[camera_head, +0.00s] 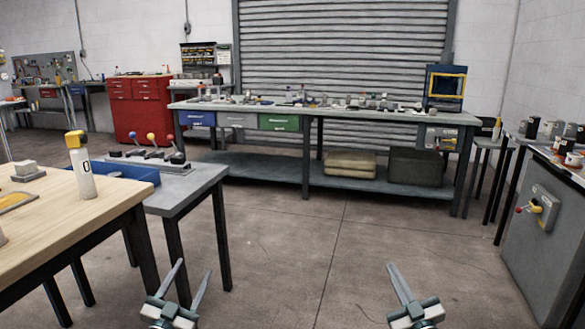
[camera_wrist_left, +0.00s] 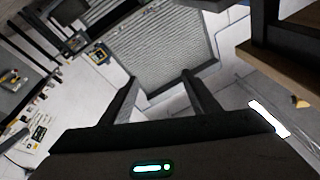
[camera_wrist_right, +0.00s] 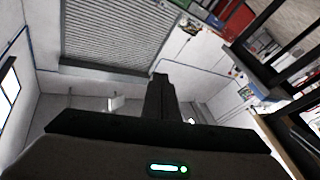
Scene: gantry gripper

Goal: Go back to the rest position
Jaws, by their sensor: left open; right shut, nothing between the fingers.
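My left gripper (camera_head: 190,282) is at the bottom of the head view, left of centre, over the open floor. Its two fingers stand apart with nothing between them. They also show spread apart in the left wrist view (camera_wrist_left: 160,95). My right gripper (camera_head: 397,275) is at the bottom of the head view, right of centre, also above bare floor. Its fingers are together and hold nothing, and they show as one dark block in the right wrist view (camera_wrist_right: 159,85). Neither gripper touches a table or an object.
A wooden-topped table (camera_head: 110,215) with a yellow-capped white bottle (camera_head: 82,165) stands at the left. Beside it is a grey table (camera_head: 190,190) with coloured levers. A long workbench (camera_head: 385,114) stands at the back, a grey cabinet (camera_head: 540,255) at right. The middle floor (camera_head: 300,245) is clear.

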